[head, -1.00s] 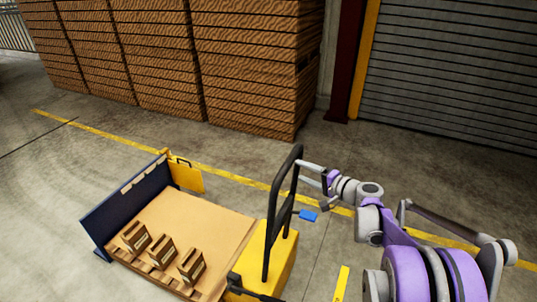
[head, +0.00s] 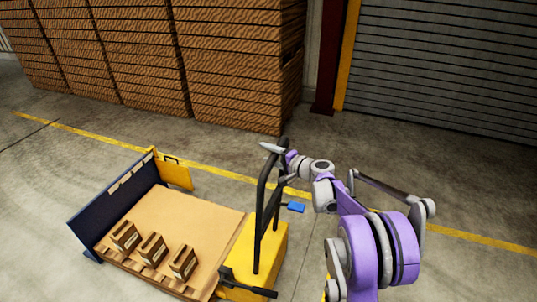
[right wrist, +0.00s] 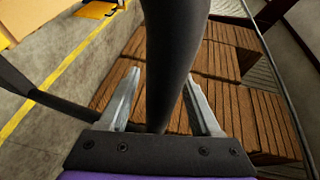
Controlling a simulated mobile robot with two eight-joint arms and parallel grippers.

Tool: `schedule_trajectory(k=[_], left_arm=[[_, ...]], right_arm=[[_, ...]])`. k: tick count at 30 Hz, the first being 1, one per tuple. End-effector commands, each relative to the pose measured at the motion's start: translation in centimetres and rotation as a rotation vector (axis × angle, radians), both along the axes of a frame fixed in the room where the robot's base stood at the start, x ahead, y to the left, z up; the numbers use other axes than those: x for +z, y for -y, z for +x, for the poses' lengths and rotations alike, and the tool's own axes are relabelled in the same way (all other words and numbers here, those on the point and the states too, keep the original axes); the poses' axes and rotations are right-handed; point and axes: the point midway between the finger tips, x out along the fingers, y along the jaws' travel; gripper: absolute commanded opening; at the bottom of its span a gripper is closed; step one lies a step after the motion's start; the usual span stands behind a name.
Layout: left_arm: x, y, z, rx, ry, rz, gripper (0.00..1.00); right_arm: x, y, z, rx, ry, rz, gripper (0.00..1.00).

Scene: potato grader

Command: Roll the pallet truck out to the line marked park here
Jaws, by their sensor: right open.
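The pallet truck (head: 252,258) is yellow with an upright black looped handle (head: 262,205), at the lower middle of the head view. A loaded pallet (head: 185,222) stands at its left. My right gripper (head: 272,148) is at the top of the handle. In the right wrist view, the black handle bar passes between the two spread fingers of my right gripper (right wrist: 160,76); the fingers are open around it. A sliver of yellow floor marking (head: 326,290) shows beside my right arm, mostly hidden; no lettering is readable. My left gripper is not in view.
Stacked wooden crates (head: 235,80) stand behind, with a grey roller shutter (head: 440,70) at the right. A yellow floor line (head: 110,150) crosses behind the truck. Small brown boxes (head: 152,249) and a blue panel (head: 120,205) are on the left. Floor at the right is clear.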

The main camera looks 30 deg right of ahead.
Motion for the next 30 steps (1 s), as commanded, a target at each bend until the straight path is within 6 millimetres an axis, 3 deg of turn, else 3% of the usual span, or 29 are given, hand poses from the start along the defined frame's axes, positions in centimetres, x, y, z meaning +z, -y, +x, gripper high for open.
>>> schedule_trajectory(k=[3,14,30], left_arm=[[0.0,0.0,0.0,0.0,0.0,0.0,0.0],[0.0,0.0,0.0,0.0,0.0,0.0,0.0],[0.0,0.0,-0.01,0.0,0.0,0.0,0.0]], right_arm=[[-0.01,0.02,-0.02,0.0,0.0,0.0,0.64],[0.0,0.04,-0.04,0.0,0.0,0.0,0.0],[-0.01,0.04,-0.05,0.0,0.0,0.0,0.0]])
